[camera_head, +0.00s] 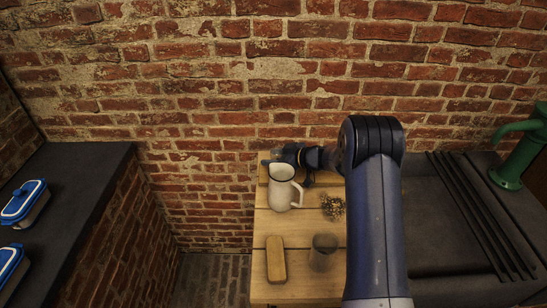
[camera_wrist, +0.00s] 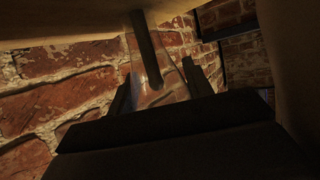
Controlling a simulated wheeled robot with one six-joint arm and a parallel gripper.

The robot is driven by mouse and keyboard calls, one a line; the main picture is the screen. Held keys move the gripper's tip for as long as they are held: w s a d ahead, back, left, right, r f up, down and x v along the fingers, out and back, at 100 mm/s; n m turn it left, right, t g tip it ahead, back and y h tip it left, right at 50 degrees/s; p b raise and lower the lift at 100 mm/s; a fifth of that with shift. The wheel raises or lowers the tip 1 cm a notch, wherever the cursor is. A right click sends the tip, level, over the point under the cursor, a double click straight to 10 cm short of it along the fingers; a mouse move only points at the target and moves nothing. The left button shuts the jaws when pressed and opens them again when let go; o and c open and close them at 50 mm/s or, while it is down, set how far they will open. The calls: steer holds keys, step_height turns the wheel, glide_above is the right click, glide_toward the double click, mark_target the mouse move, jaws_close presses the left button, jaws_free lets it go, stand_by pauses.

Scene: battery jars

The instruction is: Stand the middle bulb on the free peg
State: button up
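A clear glass piece (camera_wrist: 172,82), seemingly the bulb, fills the space between the two fingers of my gripper (camera_wrist: 160,88) in the wrist view. The fingers stand apart and flank the glass, seemingly touching both sides. A dark rod (camera_wrist: 146,45), seemingly a peg, runs from the wood at the top of that view down to the glass. I cannot tell whether the glass is around the rod or beside it. In the head view my gripper (camera_head: 284,154) is at the table's far end, behind the jug, with the glass only faintly visible. No other bulb is clearly seen.
A white jug (camera_head: 281,190) with a dark rim stands right in front of my gripper. A wire-like ball (camera_head: 332,207), a dark see-through cup (camera_head: 323,252) and a wooden block (camera_head: 276,259) are on the wooden table (camera_head: 297,290). The brick wall (camera_head: 220,120) is close behind.

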mark_target(273, 150)
steer(key=o, duration=0.5)
steer(key=b+v, duration=0.1)
steer(key=v, duration=0.9)
steer(key=shift+d+r, duration=0.25)
steer(key=shift+d, duration=0.1)
steer(key=shift+s, duration=0.15)
steer(key=p+x, duration=0.1)
steer(key=x, duration=1)
steer(key=shift+s, duration=0.1)
steer(key=shift+r+p, duration=0.75)
steer(key=shift+r, duration=0.7)
